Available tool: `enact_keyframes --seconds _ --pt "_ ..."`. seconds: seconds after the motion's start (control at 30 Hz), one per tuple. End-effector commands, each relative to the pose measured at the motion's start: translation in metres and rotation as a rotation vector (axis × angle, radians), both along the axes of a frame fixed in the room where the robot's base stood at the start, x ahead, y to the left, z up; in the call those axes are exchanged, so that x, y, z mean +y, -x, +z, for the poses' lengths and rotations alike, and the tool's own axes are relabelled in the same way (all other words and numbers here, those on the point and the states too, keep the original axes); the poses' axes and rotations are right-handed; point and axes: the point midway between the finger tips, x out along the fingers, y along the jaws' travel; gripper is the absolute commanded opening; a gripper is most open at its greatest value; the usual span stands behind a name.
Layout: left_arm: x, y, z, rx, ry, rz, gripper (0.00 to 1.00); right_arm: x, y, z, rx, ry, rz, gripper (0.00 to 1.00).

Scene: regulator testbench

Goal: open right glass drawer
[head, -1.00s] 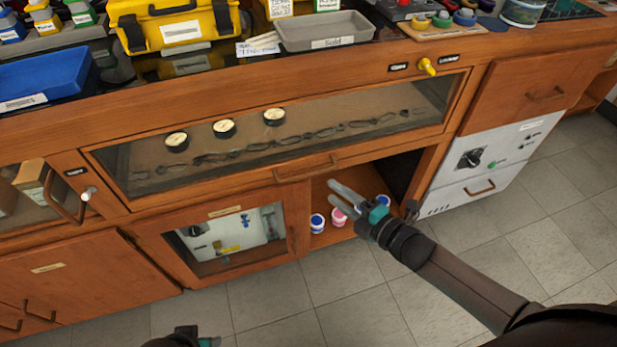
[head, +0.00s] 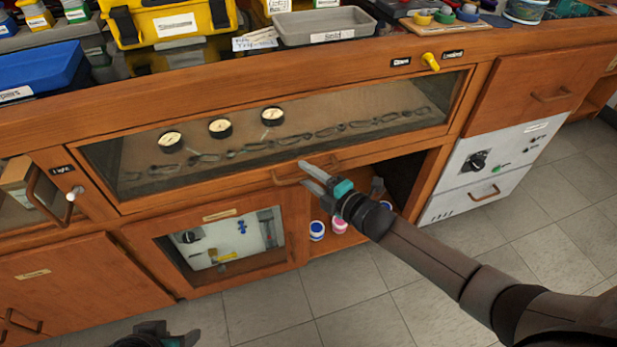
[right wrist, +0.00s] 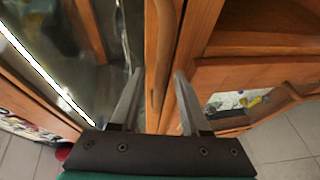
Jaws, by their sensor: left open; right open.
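The right glass drawer (head: 215,165) is the wide glass-fronted drawer in the bench's middle, with round gauges and a chain of dark links behind the glass. It looks shut. Its curved wooden handle (head: 284,181) is on the lower rail. My right gripper (head: 304,174) is open at the handle, one finger above and one below it. In the right wrist view, the handle (right wrist: 168,45) runs between the open fingers (right wrist: 158,76); contact cannot be told. My left gripper (head: 168,338) is open at the bottom edge of the head view, far from the drawer.
A yellow knob (head: 431,62) sits between two small labels above the drawer's right end. A smaller glass drawer (head: 18,180) is at the left. Below are a glass-doored cabinet (head: 225,243) and an open shelf with small jars (head: 317,231). The floor in front is clear.

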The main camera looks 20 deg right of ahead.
Motion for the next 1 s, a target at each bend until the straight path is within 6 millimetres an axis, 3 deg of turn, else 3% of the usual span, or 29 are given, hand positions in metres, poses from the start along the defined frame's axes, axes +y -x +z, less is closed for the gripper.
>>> enact_keyframes --seconds 0.3,0.7,1.0 --pt "0.0002 0.0001 0.0019 -0.003 0.000 0.000 0.50 0.0006 -0.0010 -0.0002 0.000 -0.001 0.000 0.46" --pt "0.0004 0.0000 0.0019 -0.003 0.000 0.000 0.50 0.0004 -0.0009 -0.0002 0.000 0.000 0.000 0.01" --pt "0.0002 0.0000 0.0018 -0.003 0.000 0.000 0.50 0.0003 -0.0008 -0.0002 0.000 0.000 0.000 0.00"
